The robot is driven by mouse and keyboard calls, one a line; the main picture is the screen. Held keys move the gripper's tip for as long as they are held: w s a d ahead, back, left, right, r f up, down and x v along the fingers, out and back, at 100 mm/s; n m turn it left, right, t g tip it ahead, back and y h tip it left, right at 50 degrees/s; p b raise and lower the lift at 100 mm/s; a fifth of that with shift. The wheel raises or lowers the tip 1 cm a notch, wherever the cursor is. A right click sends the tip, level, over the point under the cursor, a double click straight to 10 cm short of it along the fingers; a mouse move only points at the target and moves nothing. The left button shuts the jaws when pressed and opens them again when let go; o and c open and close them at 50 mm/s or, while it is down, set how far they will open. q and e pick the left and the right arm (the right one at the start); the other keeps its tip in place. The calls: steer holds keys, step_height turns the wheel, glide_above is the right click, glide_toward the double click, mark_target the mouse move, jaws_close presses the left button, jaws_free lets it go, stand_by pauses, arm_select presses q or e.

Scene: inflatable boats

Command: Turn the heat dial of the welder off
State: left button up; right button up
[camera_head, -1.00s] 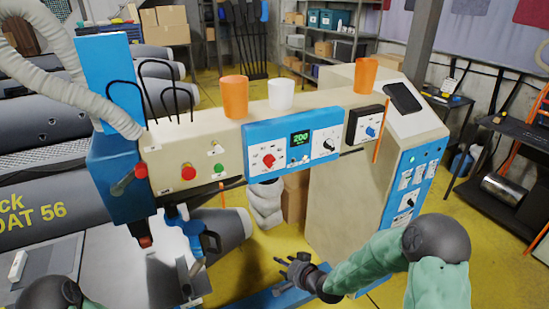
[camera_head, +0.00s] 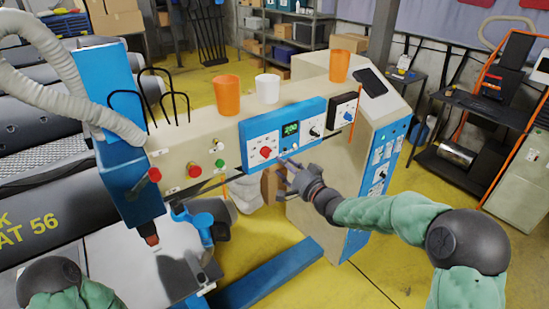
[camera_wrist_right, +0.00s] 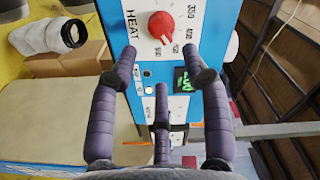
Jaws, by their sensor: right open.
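The welder is a long beige machine (camera_head: 195,143) with a blue control panel (camera_head: 250,132). Its red heat dial (camera_head: 266,152) sits on a white plate at the panel's left. In the right wrist view the heat dial (camera_wrist_right: 161,25) is beside the word HEAT and numbers, with a white mark at its lower right. My right gripper (camera_head: 284,168) is just below and right of the dial, empty. In the right wrist view its fingers (camera_wrist_right: 160,52) are spread open, the dial beyond and between their tips, apart from them. My left gripper is out of view.
A lit green display (camera_head: 290,128) and a black knob (camera_head: 315,131) are right of the dial. A red button (camera_head: 195,171) is to its left. Orange and white cups (camera_head: 267,88) and a black phone (camera_head: 371,81) stand or lie on top. Yellow floor is clear at lower right.

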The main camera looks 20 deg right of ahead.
mark_target(267, 152)
steer(key=x, duration=0.6)
jaws_close()
